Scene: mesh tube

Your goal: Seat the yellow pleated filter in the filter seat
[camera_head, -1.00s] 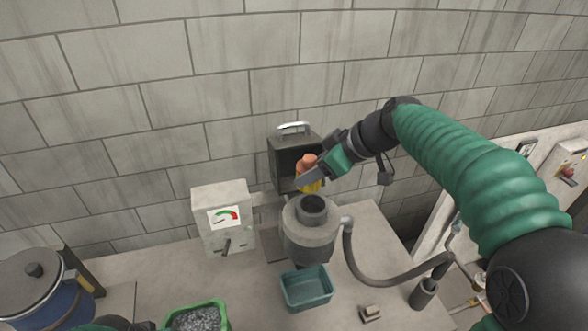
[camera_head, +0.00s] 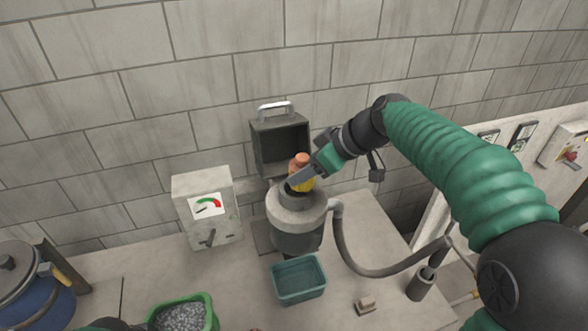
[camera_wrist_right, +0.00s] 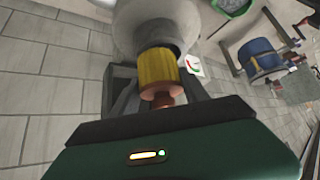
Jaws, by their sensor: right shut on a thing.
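The yellow pleated filter (camera_head: 304,185) has an orange-brown cap with a knob. My right gripper (camera_head: 301,176) is shut on it at the cap. The filter seat (camera_head: 293,197) is the dark round opening on top of the grey cylindrical housing (camera_head: 297,222). The filter is over the opening in the head view, and its lower end is partly hidden by the gripper and rim. In the right wrist view the yellow pleats (camera_wrist_right: 158,68) show at the mouth of the housing (camera_wrist_right: 150,25). I cannot tell how far it is inside. My left gripper is not in view.
An open dark box with a handle (camera_head: 281,139) stands behind the housing. A gauge box (camera_head: 207,207) is to its left. A teal tray (camera_head: 299,279) and green gravel tub (camera_head: 184,314) are in front. A hose (camera_head: 372,273) runs right.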

